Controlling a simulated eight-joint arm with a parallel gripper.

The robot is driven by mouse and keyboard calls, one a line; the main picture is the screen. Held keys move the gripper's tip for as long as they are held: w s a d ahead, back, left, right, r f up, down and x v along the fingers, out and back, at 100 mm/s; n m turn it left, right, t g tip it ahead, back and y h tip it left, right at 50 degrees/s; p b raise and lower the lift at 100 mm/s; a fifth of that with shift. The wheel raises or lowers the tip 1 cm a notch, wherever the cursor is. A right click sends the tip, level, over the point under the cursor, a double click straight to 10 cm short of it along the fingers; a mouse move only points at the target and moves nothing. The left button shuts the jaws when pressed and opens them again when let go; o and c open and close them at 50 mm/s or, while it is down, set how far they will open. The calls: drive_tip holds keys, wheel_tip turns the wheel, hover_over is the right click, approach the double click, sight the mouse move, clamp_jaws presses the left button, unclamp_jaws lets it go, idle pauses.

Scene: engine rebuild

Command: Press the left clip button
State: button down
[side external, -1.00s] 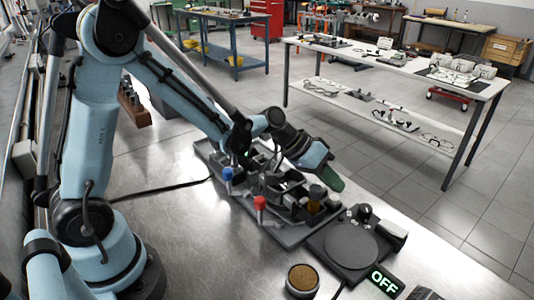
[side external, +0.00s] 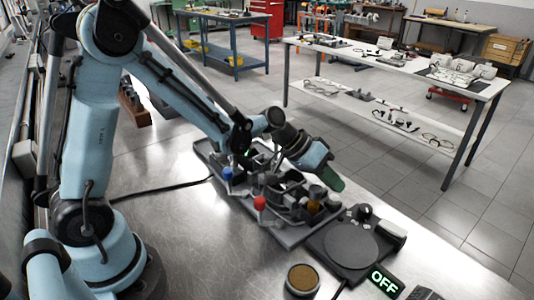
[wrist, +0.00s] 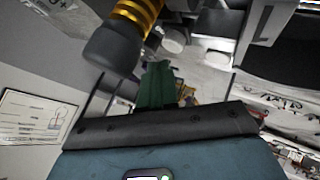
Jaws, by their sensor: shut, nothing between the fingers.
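My gripper, with dark green fingers (side external: 334,183), is shut and empty at the right end of my arm, above the right part of a grey fixture tray (side external: 290,238). In the wrist view the green fingers (wrist: 156,84) are together, close to a dark cylinder with yellow bands (wrist: 135,20). The tray carries a blue knob (side external: 228,174), a red knob (side external: 260,203) and several dark and metal parts. I cannot pick out the left clip button in either view. Whether the fingers touch anything is unclear.
A round grey plate on a dark base (side external: 350,246) stands right of the tray, with a lit OFF sign (side external: 385,281) beside it. A round brown-topped tin (side external: 302,279) sits in front.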

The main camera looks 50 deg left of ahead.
drive_tip(key=shift+f, duration=0.1)
idle(0.6)
drive_tip(key=shift+f, duration=0.3)
drive_tip(key=shift+f, duration=0.45)
idle(0.6)
drive_tip(key=shift+r, duration=0.15)
idle(0.3)
drive_tip(key=shift+r, duration=0.75)
drive_tip(key=shift+r, duration=2.5)
